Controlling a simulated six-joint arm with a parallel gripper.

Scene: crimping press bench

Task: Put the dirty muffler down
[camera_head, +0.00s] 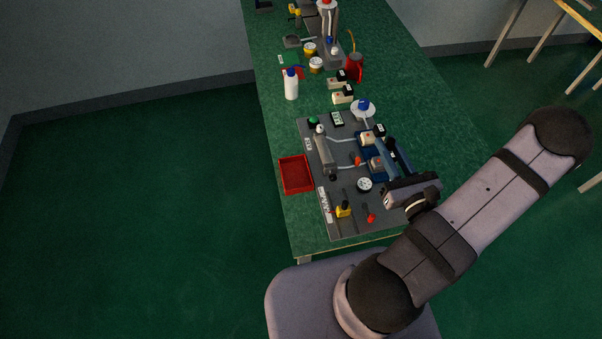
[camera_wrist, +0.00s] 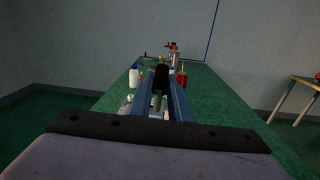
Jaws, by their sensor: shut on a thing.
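My gripper (camera_wrist: 161,95) shows in the wrist view with its two blue fingers closed on a dark cylindrical piece (camera_wrist: 161,77), which looks like the dirty muffler. The piece stands up between the fingertips; a paler part shows below it. In the head view my gripper (camera_head: 388,152) reaches over the right side of the grey press plate (camera_head: 345,222), with the dark piece (camera_head: 391,144) at its tips. The piece appears held above the plate, but the exact gap cannot be told. The fingers and hand hide part of the plate beneath.
A red tray (camera_head: 296,174) lies left of the plate, apparently empty. A round gauge (camera_head: 365,185), a yellow part (camera_head: 344,209) and a grey cylinder (camera_head: 324,155) are on the plate. A white bottle (camera_head: 291,85) and red mug (camera_head: 355,68) stand farther back. The green bench's right strip is clear.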

